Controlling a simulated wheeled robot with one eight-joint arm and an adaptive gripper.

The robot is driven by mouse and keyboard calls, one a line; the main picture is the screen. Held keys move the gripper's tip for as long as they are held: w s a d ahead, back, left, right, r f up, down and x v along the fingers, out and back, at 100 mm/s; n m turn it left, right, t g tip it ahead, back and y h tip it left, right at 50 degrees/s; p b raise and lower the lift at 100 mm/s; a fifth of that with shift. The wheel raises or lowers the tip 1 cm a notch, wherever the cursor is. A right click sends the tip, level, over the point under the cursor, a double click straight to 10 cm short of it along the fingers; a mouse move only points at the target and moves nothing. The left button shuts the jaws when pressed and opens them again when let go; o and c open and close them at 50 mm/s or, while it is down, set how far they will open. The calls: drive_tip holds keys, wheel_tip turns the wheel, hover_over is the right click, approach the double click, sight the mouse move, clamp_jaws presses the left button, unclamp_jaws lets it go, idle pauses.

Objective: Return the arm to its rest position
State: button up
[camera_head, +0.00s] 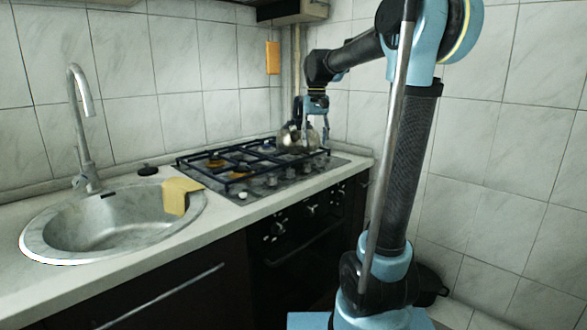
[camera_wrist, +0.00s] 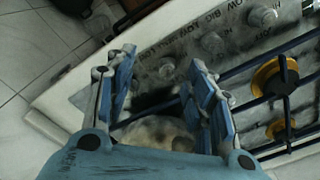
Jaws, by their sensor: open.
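My arm reaches across the right side of the head view, and my gripper (camera_head: 316,118) points down over the right end of the gas hob (camera_head: 243,195). A shiny metal kettle (camera_head: 291,140) stands on the hob, right by my gripper. In the wrist view my gripper (camera_wrist: 160,65) has its two blue fingers spread apart. The kettle's rounded, blurred metal top (camera_wrist: 155,131) shows low between them, partly hidden by the gripper's body. I cannot tell whether a finger touches the kettle.
A round sink (camera_head: 62,240) with a tall tap (camera_head: 82,125) and a yellow cloth (camera_head: 176,196) on its rim lies to the left. A range hood (camera_head: 292,10) hangs above the hob. Tiled walls stand behind and right. A dark pot (camera_head: 430,285) sits low behind my arm's base.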

drive_tip(key=s+d+f, duration=0.3)
drive_tip(key=s+f, duration=0.5)
drive_tip(key=s, duration=0.2)
drive_tip(key=s+d+f+t, duration=0.1)
drive_tip(key=s+d+f, duration=0.2)
drive_tip(key=s+f, duration=0.5)
drive_tip(key=s+d+f+t, duration=0.1)
drive_tip(key=s+d+f, duration=0.3)
drive_tip(key=s+f, duration=0.5)
drive_tip(key=s, duration=0.4)
drive_tip(key=shift+s, duration=0.15)
drive_tip(key=shift+f, duration=0.1)
drive_tip(key=shift+w+f, duration=0.25)
drive_tip(key=shift+w, duration=0.25)
drive_tip(key=c, duration=1.1)
clamp_jaws()
drive_tip(key=shift+s, duration=0.1)
